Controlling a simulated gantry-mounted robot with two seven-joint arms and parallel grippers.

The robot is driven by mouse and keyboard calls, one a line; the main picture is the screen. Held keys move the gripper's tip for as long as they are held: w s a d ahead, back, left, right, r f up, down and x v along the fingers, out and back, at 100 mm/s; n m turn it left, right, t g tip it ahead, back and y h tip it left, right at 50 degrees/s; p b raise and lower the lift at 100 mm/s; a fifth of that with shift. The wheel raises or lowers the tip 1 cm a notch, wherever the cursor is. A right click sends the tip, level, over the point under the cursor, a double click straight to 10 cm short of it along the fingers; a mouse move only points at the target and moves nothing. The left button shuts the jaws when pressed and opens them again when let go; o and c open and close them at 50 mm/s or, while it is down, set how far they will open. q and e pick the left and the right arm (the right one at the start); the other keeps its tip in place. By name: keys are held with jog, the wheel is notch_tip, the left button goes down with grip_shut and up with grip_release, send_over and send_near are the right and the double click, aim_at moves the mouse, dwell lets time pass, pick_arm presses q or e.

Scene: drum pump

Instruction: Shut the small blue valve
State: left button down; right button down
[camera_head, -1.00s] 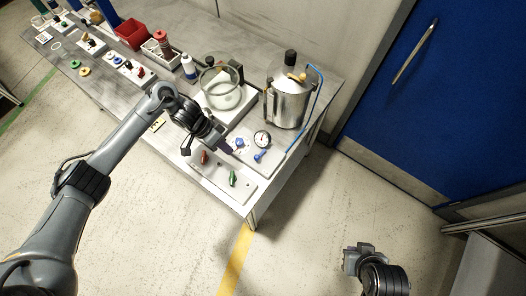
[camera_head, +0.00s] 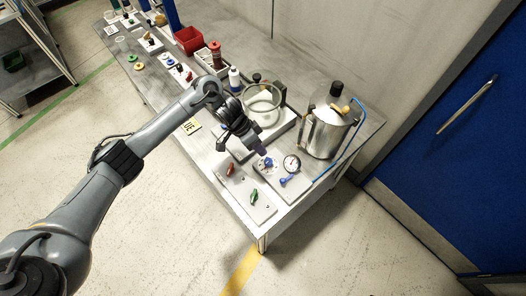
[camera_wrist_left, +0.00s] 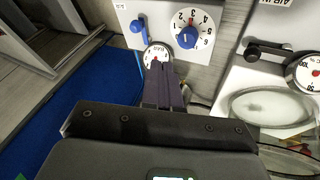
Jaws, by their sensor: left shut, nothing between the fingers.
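The small blue valve (camera_head: 288,181) is a blue lever beside a round gauge (camera_head: 291,163) on a grey plate near the table's front right end. A blue knob (camera_head: 267,163) stands on the same plate. My left gripper (camera_head: 262,151) is over this plate, close behind the knob, with its fingers together and empty. In the left wrist view the fingertips (camera_wrist_left: 161,68) point at the gauge (camera_wrist_left: 156,56) and partly overlap it. There the blue lever (camera_wrist_left: 138,26) and the blue knob (camera_wrist_left: 188,38) on a numbered dial are both clear of the fingers. Contact cannot be told.
A metal pot (camera_head: 325,135) with a blue hose stands behind the plate. A glass vessel (camera_head: 264,103) stands behind my gripper. A white panel with a red lever (camera_head: 230,169) and a green lever (camera_head: 254,195) lies in front. The floor before the table is clear.

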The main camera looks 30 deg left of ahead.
pick_arm(q)
send_near(287, 178)
jog(key=shift+w+a+f, duration=0.3)
jog(key=shift+a+f, duration=0.2)
jog(key=shift+a, duration=0.05)
jog(key=shift+w+a+f, duration=0.25)
jog(key=shift+a+f, duration=0.25)
jog(key=shift+a, duration=0.1)
jog(key=shift+s+d+f, duration=0.3)
jog(key=shift+d, duration=0.3)
jog(key=shift+s+d+f, duration=0.3)
jog(key=shift+d+f, duration=0.05)
jog(key=shift+d, duration=0.25)
jog(key=shift+s+d+f+p, duration=0.25)
jog(key=shift+s+d+p, duration=0.1)
jog(key=shift+d, duration=0.1)
